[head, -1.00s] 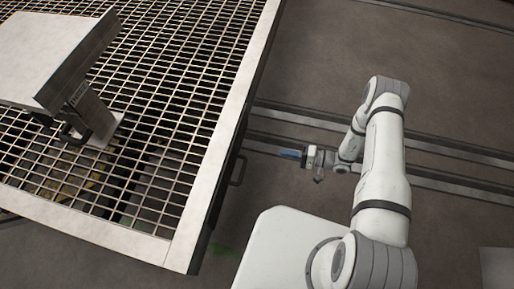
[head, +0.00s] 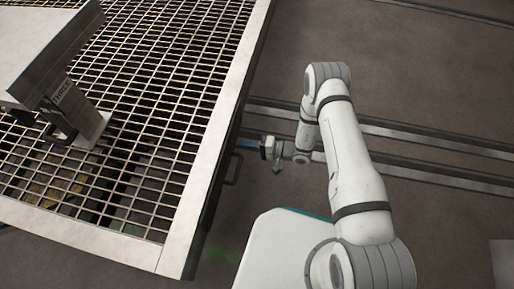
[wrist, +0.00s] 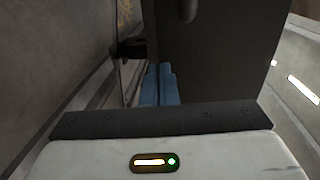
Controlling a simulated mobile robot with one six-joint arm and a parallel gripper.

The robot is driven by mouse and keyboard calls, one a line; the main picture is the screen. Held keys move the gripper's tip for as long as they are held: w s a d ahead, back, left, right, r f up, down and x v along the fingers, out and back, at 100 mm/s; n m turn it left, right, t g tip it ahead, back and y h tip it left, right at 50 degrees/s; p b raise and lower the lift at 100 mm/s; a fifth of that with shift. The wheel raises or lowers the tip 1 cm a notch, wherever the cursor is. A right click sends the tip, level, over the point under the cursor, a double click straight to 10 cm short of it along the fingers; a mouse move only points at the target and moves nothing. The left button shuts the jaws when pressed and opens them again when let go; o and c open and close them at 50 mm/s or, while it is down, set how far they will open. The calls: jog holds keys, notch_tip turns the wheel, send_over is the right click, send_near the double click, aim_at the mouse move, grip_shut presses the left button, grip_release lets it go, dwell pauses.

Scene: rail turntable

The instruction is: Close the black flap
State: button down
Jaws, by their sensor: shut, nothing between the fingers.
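My gripper (head: 247,143) has blue fingers and is low beside the right side of the grated deck in the head view. In the wrist view its blue fingers (wrist: 158,85) are together and hold nothing. A dark panel (wrist: 222,55), which looks like the black flap, fills the upper middle of the wrist view, just ahead and to the right of the fingers. I cannot tell whether they touch it. A rounded knob or handle end (wrist: 187,10) shows on it at the top. In the head view a dark handle (head: 233,168) sticks out of the deck's side.
The grated deck (head: 206,150) with its pale rim fills the left of the head view. A box on a post (head: 75,115) stands on it. Rails (head: 420,137) cross the floor at the right. Open floor (head: 430,50) lies beyond my arm.

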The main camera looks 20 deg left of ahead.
jog(key=shift+a, duration=0.1)
jog(key=shift+s+a+f, duration=0.1)
jog(key=shift+a+f, duration=0.1)
jog(key=shift+a, duration=0.55)
jog(key=w+d+p, duration=0.1)
jog(key=d+p, duration=0.2)
jog(key=d, duration=1.1)
jog(key=shift+w, duration=0.2)
